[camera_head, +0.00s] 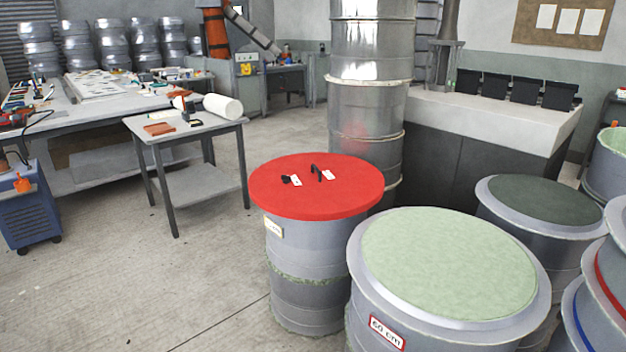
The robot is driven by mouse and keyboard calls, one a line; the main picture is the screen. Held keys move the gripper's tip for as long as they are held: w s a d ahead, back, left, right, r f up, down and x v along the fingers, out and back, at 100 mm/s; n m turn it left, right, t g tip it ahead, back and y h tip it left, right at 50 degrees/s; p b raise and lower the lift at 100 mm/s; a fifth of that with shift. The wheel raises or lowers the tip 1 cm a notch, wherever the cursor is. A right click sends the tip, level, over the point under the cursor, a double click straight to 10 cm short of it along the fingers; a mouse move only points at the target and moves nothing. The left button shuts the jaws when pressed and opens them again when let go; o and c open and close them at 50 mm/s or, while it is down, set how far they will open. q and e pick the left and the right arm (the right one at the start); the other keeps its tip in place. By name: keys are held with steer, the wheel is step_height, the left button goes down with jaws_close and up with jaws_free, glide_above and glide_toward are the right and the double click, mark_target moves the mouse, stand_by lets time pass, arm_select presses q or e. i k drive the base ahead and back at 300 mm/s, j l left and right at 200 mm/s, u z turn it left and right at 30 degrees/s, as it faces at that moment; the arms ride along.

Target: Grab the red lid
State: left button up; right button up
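The red lid (318,202) is a flat round disc lying on top of a grey cylindrical mould (305,262) in the middle of the head view. Two small dark handles (317,172) with white tags stand near the middle of the lid. The lid looks level and its edge overhangs the mould slightly. Neither of my grippers shows in this view, and nothing is touching the lid.
A wider mould with a pale green top (450,262) stands close at the lid's right. A tall metal cylinder stack (368,110) rises right behind it. A small grey table (160,132) stands left. The floor (130,285) at front left is clear.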

mark_target(323, 186)
steer(key=i+j+z, duration=0.15)
steer(key=z, duration=0.35)
steer(key=i+j+z, duration=0.15)
steer(key=z, duration=0.3)
steer(key=j+z, duration=0.35)
steer(key=z, duration=0.15)
